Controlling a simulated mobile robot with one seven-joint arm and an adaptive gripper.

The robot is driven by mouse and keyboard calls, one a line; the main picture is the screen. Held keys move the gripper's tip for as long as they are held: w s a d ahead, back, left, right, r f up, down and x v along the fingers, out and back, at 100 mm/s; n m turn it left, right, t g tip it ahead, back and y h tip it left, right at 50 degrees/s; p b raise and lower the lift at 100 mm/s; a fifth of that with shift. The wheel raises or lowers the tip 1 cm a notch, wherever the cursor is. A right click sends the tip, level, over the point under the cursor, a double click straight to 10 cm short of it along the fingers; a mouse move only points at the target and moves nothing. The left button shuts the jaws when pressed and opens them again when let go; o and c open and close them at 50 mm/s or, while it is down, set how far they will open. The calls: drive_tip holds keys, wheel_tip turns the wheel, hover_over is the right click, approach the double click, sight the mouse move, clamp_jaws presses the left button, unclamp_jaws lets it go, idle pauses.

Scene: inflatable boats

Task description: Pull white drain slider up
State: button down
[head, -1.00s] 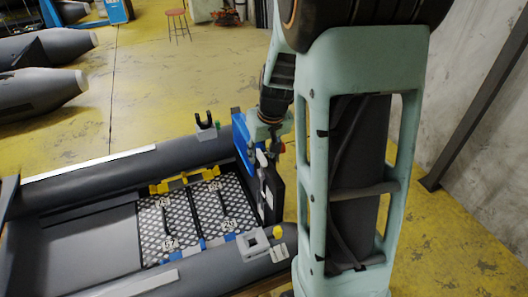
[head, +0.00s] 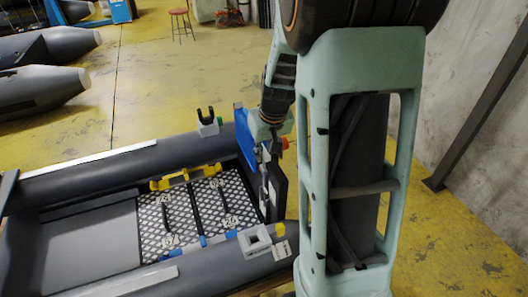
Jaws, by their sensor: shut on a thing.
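The inflatable boat has a dark transom board (head: 279,187) at its right end. A small, narrow white part (head: 264,194), seemingly the drain slider, shows on the transom's inner face. My gripper (head: 263,161) points down at the top of this board, just above the white part. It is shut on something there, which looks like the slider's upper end. The fingertips are small and partly hidden, so the exact contact is unclear. A blue plate (head: 245,137) stands upright at the transom, left of my gripper.
The boat's grey tubes (head: 110,172) run along both sides of a checkered floor panel (head: 200,208) with black handles. A black fork holder (head: 207,121) stands on the far tube. Open yellow floor lies beyond.

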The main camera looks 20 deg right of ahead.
drive_tip(key=shift+d+r, duration=0.1)
drive_tip(key=shift+r, duration=0.05)
drive_tip(key=shift+r+p, duration=1.7)
drive_tip(key=shift+r, duration=0.65)
drive_tip(key=c, duration=1.8)
unclamp_jaws()
wheel_tip(320, 180, up, 7)
drive_tip(key=p, duration=0.4)
